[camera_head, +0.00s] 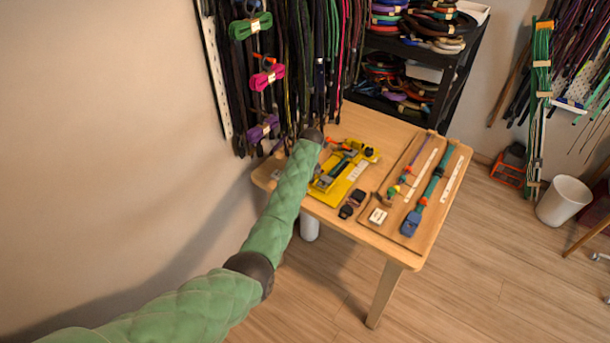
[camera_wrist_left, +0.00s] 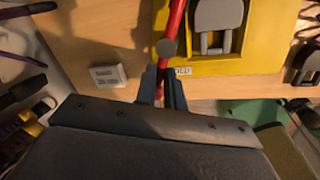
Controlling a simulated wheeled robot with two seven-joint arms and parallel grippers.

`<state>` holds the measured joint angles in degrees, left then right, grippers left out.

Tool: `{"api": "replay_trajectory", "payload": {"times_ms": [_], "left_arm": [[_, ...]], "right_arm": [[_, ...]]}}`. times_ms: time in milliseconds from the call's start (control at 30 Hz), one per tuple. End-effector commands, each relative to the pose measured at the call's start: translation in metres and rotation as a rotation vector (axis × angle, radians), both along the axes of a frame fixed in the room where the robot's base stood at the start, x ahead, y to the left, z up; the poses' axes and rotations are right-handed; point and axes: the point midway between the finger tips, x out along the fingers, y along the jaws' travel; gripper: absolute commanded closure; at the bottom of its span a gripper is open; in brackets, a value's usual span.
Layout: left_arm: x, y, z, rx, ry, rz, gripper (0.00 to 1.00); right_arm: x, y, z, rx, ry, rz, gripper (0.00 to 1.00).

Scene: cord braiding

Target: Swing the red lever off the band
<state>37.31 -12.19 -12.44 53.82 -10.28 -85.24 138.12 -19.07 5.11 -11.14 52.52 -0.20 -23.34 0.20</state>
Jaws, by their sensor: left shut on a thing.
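In the left wrist view, the red lever (camera_wrist_left: 176,22) runs down from the top edge along the left side of a yellow fixture (camera_wrist_left: 262,55). My left gripper (camera_wrist_left: 162,88) is shut on the red lever's lower end. A round grey knob (camera_wrist_left: 166,48) shows over the lever, just above the fingertips. A grey clip-like part sits on the yellow fixture. In the head view, the yellow fixture (camera_head: 366,153) lies on the table, partly behind my left arm, and my gripper's fingers are hidden. I cannot make out the band under the lever. My right gripper is not in view.
A wooden board (camera_head: 432,215) with a teal strap (camera_head: 432,186) lies right of the fixture. Small black pieces (camera_head: 347,210) lie between them. Cords hang on the wall behind the table (camera_head: 384,262). A white block (camera_wrist_left: 108,76) lies left of my gripper in the wrist view.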

Motion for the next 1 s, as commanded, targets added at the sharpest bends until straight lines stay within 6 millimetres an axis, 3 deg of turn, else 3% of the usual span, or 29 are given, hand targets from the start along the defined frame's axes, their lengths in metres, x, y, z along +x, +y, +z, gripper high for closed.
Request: {"api": "replay_trajectory", "payload": {"times_ms": [333, 700, 733, 800, 1000], "left_arm": [[0.000, -0.001, 0.000, -0.001, 0.002, 0.069, 1.00], [0.000, -0.001, 0.000, 0.000, 0.001, 0.071, 1.00], [0.000, -0.001, 0.000, 0.000, 0.001, 0.070, 0.83], [0.000, -0.001, 0.000, 0.000, 0.001, 0.070, 0.70], [0.000, -0.001, 0.000, 0.000, 0.001, 0.070, 0.67]], "right_arm": [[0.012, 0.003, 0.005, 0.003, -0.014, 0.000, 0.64], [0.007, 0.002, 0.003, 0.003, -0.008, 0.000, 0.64], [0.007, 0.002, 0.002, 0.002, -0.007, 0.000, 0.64], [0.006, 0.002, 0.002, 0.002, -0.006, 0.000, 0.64], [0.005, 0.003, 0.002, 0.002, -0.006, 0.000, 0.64]]}}
